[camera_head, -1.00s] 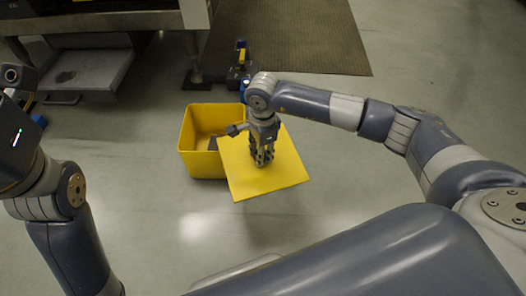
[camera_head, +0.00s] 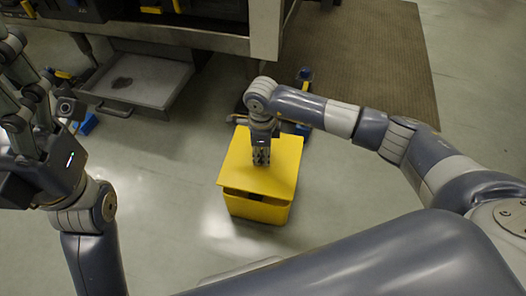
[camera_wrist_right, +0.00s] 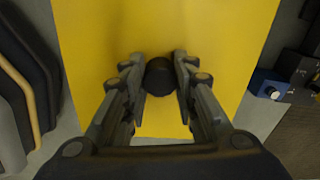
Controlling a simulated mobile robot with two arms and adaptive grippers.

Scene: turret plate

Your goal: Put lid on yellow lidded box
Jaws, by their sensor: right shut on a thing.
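The yellow lid (camera_head: 285,155) is a flat square plate with a dark round knob (camera_wrist_right: 160,77). My right gripper (camera_head: 261,163) is shut on this knob from above, with a finger on each side of it. The yellow box (camera_head: 257,209) stands on the floor below the lid. The lid covers the box opening from above, with a dark gap at the front where a dark item (camera_head: 255,197) shows inside. Whether the lid touches the back rim is hidden. My left gripper (camera_head: 25,85) is at the left edge, away from the box; its fingertips are unclear.
Behind the box lies a dark item with blue and yellow parts (camera_head: 303,80), close to my right wrist. A workbench with a metal tray (camera_head: 140,78) stands at the back left. A brown mat (camera_head: 370,50) lies at the back right. The floor in front is clear.

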